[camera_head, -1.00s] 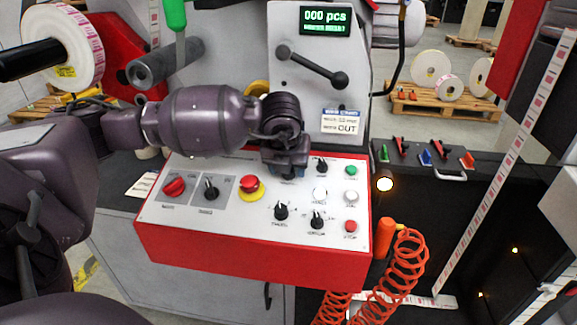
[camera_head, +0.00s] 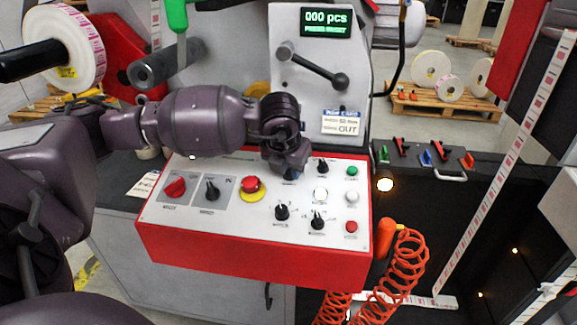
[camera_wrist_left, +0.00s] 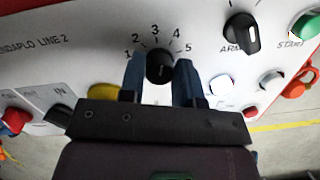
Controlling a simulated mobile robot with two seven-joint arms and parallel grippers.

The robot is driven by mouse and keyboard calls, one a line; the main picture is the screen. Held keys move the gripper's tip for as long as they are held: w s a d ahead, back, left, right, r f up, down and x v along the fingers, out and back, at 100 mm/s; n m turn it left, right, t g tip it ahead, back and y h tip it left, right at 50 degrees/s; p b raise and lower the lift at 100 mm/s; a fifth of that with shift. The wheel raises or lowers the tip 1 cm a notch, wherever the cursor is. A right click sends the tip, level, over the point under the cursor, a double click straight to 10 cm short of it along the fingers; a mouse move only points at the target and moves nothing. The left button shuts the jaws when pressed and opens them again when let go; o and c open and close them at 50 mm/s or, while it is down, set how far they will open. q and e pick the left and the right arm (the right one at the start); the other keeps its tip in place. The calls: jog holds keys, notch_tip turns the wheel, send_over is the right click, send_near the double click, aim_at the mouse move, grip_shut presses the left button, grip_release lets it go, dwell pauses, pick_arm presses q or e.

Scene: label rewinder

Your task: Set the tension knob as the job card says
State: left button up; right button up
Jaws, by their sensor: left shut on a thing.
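The tension knob (camera_wrist_left: 160,66) is a black round knob in the left wrist view, on a white panel with a scale from 1 to 5 around it. My left gripper (camera_wrist_left: 160,76) has its two blue fingers on either side of the knob, shut on it. The knob's pointer setting is hard to read. In the head view my left gripper (camera_head: 289,174) reaches down to the panel's back edge and hides the knob. The job card (camera_head: 341,122) is on the upright grey plate; its small lines are unreadable, but "OUT" shows. My right gripper is not in view.
The red-sided control box (camera_head: 250,255) carries a red rotary switch (camera_head: 175,187), a red emergency button (camera_head: 251,185), several black selectors and lit buttons. The display (camera_head: 326,21) reads "000 pcs". An orange coiled hose (camera_head: 405,265) hangs at the right.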

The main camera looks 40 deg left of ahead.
pick_arm(q)
jog(key=shift+m, duration=1.9)
jog(key=o, duration=0.9)
